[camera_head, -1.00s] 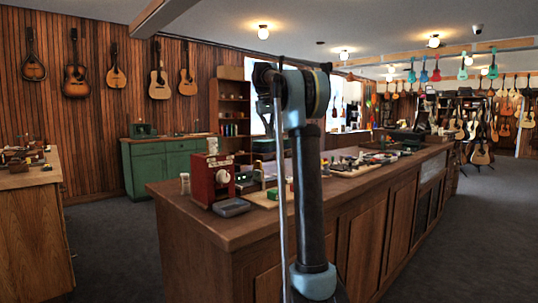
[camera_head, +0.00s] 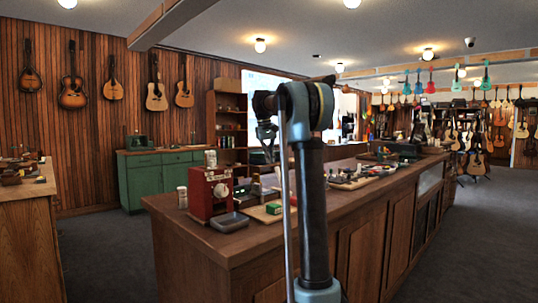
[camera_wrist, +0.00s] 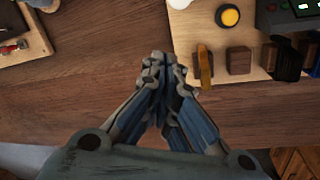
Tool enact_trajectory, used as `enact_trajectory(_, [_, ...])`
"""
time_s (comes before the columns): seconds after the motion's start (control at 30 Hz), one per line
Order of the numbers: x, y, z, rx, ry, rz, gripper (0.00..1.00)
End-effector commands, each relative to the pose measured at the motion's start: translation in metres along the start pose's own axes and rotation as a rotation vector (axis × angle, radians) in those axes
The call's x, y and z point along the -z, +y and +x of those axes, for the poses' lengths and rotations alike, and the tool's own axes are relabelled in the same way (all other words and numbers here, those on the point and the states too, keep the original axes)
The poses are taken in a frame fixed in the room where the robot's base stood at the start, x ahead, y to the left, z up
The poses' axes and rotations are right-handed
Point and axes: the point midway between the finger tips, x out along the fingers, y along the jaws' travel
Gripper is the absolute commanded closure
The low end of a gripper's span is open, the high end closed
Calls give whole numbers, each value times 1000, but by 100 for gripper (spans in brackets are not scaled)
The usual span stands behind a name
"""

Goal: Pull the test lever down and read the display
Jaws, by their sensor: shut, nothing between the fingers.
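My gripper (camera_wrist: 163,68) is shut and empty in the wrist view, above bare brown counter wood. In the head view it hangs small and dark (camera_head: 266,135) beside my arm's upper joint. A dark device with small green lit marks (camera_wrist: 297,12), perhaps the display, is cut off at the wrist view's top right. I cannot read it. A thin orange-brown upright piece (camera_wrist: 205,68) stands at the board's near edge. I cannot tell which part is the test lever.
A red box with a white knob (camera_head: 210,192) and a grey tray (camera_head: 229,222) sit on the long counter (camera_head: 185,225). Brown blocks (camera_wrist: 238,60) line the board. Another tray (camera_wrist: 22,35) lies at upper left. The counter under my gripper is clear.

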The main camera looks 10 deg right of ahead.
Motion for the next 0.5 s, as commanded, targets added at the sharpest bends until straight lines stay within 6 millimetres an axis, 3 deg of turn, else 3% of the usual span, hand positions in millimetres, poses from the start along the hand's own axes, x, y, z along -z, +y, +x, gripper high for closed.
enact_trajectory(0.23, [0,0,44,0,0,2,100])
enact_trajectory(0.5, [-29,1,32,0,0,2,100])
